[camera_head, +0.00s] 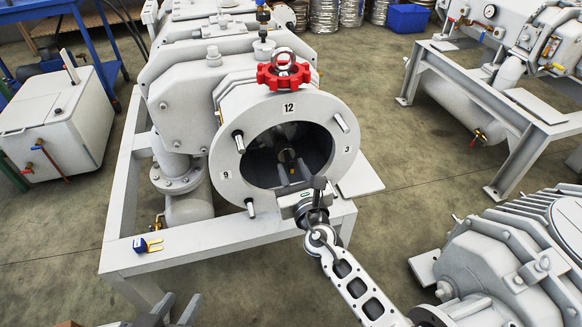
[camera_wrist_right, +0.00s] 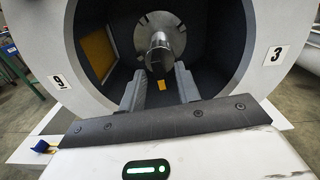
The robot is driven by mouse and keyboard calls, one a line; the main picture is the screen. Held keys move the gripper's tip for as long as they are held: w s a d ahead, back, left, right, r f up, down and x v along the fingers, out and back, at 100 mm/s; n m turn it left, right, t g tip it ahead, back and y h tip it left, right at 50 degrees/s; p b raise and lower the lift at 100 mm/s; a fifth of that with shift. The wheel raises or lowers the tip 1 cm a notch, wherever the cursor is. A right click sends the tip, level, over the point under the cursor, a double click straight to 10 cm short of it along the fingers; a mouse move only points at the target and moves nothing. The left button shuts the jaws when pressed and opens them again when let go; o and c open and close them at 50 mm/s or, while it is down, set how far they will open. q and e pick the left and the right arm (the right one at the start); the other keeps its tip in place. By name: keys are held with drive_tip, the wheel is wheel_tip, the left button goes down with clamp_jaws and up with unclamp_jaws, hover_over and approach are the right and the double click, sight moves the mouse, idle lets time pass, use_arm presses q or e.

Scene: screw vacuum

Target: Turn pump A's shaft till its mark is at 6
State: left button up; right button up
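Pump A (camera_head: 222,165) has a round front ring with plates 12, 3 and 9. No 6 plate shows; my right gripper covers the ring's lower part. The grey shaft (camera_wrist_right: 160,55) sits inside the dark opening and also shows in the head view (camera_head: 287,157). A small yellow patch (camera_wrist_right: 162,86) shows just below the shaft end; I cannot tell if it is the shaft's mark. My right gripper (camera_wrist_right: 160,84) is open at the opening, its fingers apart below the shaft end, nothing visibly held. My left gripper (camera_head: 178,306) is open and empty at the bottom edge.
A red handwheel (camera_head: 283,73) tops the pump ring. Short metal pins stick out around the ring. A blue and yellow item (camera_head: 147,244) lies on the stand's front left. Another grey machine (camera_head: 500,262) stands at the right. Floor is clear between the stands.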

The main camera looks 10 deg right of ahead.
use_arm(q)
drive_tip(key=shift+w+r, duration=0.1)
drive_tip(key=shift+r, duration=0.2)
use_arm(e)
drive_tip(key=shift+w, duration=0.85)
clamp_jaws()
use_arm(q)
drive_tip(key=shift+f, duration=0.15)
use_arm(e)
drive_tip(key=shift+m, duration=0.5)
unclamp_jaws()
